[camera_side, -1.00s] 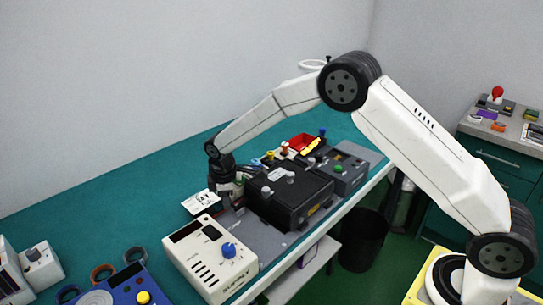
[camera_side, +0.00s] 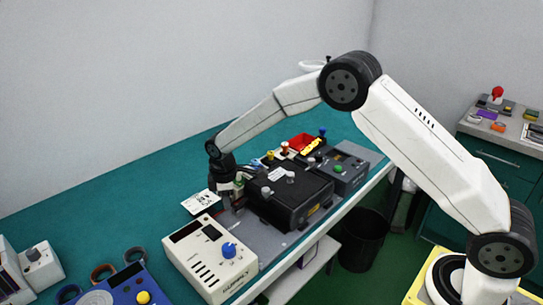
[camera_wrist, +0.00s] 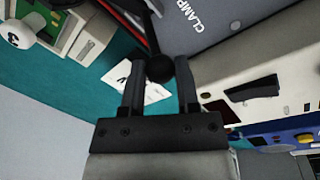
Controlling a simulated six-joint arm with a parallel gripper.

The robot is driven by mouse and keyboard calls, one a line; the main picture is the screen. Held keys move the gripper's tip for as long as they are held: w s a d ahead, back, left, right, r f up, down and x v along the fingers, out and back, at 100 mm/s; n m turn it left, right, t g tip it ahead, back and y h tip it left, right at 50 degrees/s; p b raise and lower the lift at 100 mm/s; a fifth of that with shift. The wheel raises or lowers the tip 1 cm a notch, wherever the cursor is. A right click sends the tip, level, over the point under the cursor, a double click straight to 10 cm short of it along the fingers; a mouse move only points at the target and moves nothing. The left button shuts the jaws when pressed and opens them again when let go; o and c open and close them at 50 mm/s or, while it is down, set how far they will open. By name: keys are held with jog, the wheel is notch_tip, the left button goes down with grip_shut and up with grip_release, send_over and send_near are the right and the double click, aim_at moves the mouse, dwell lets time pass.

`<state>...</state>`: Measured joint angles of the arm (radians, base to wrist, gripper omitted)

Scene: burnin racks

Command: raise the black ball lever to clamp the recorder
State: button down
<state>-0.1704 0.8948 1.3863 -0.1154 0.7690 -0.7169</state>
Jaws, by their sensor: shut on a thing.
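The black ball (camera_wrist: 160,68) of the lever sits between the fingertips of my gripper (camera_wrist: 160,72) in the wrist view. The gripper is shut on it. A dark rod runs up from the ball beside the grey plate (camera_wrist: 215,22) lettered "CLAMP". In the side view my gripper (camera_side: 226,190) is low at the left end of the black recorder (camera_side: 290,196), and the ball is hidden there. The recorder lies on the grey plate, its knobs on top.
A cream supply box (camera_side: 210,262) with a blue knob stands close in front of the gripper. A white card (camera_side: 201,203) lies to its left on the teal bench. A dark tester (camera_side: 342,172) and a red tray (camera_side: 301,141) stand behind.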

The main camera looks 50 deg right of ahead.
aim_at(240, 206)
jog(key=shift+d, duration=0.15)
jog(key=shift+d+r+y, duration=0.2)
jog(key=shift+d+y, duration=0.3)
jog(key=shift+y, duration=0.2)
jog(key=shift+d+r+y, duration=0.15)
jog(key=shift+d+y, duration=0.3)
jog(key=shift+y, duration=0.25)
jog(key=shift+d+y, duration=1.1)
jog(key=shift+y, duration=0.6)
jog(key=shift+c, duration=1.7)
grip_release()
jog(key=shift+d+r, duration=0.1)
jog(key=shift+r, duration=0.05)
jog(key=v, duration=0.7)
jog(key=shift+d+r, duration=0.2)
jog(key=shift+r, duration=0.05)
jog(key=shift+s, duration=0.2)
